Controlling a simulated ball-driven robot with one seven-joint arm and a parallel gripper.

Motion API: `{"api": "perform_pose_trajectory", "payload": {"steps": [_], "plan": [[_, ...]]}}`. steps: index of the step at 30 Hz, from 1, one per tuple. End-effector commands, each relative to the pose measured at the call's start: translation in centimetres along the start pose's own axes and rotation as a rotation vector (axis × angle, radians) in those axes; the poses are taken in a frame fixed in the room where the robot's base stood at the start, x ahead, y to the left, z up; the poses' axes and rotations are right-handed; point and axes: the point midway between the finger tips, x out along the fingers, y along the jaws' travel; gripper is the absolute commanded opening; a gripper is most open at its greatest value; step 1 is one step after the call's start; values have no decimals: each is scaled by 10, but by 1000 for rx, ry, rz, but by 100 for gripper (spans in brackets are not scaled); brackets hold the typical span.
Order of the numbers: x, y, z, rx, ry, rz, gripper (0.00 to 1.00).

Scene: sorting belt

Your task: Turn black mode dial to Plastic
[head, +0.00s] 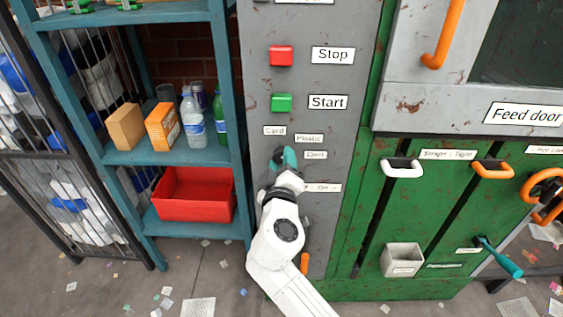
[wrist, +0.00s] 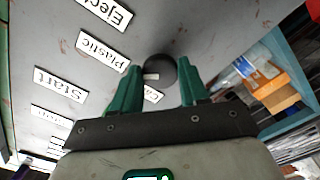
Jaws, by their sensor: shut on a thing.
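The black mode dial (wrist: 160,70) sits on the grey control panel (wrist: 215,25). In the wrist view my gripper (wrist: 160,64) has its green fingers on either side of the dial, shut on it. In the head view my gripper (head: 285,156) covers most of the dial. The Plastic label (head: 308,139) is just above the gripper, with the Card label (head: 274,131) to its left. The Plastic label (wrist: 103,51) also shows in the wrist view, left of the dial.
Above the dial are a green Start button (head: 281,103) and a red Stop button (head: 281,56). A teal shelf (head: 170,158) with bottles, boxes and a red bin (head: 196,210) stands at left. Green machine doors with handles are at right. Litter lies on the floor.

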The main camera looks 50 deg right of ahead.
Motion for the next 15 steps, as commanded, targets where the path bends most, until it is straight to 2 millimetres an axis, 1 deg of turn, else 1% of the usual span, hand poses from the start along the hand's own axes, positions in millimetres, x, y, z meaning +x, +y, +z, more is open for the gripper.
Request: {"api": "perform_pose_trajectory", "payload": {"steps": [5,15], "plan": [[0,-1,-1,-29,3,-2,14],[0,-1,-1,-33,3,-3,14]]}}
